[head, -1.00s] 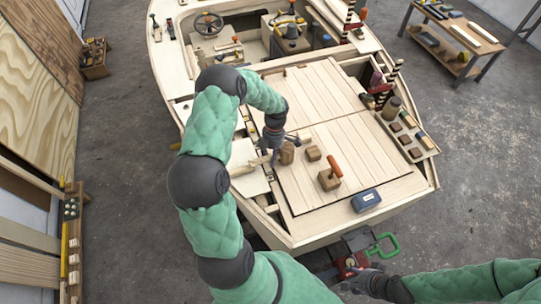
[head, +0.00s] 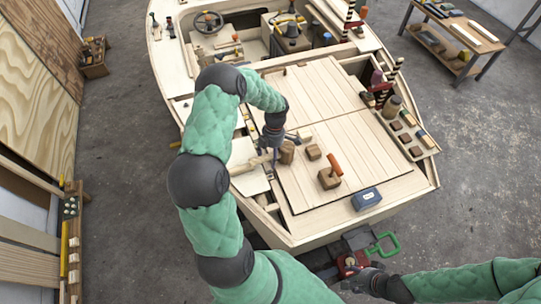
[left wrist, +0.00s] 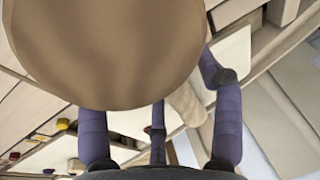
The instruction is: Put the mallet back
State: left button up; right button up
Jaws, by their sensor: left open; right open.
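The mallet has a brown wooden head (head: 287,152) and a pale handle (head: 251,165) reaching left, and lies at the left edge of the pale deck panel. In the left wrist view its brown head (left wrist: 110,45) fills the upper left, very close, and the pale handle (left wrist: 187,103) shows behind it between the fingers. My left gripper (head: 273,150) is at the mallet, pointing down, with its fingers (left wrist: 160,135) spread. Contact with the handle cannot be told.
A side tray (head: 428,150) holds several small items at right. A green-handled red tool (head: 350,262) is near my right gripper.

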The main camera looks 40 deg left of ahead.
pick_arm(q)
jog(key=v, duration=1.2)
dwell(0.3)
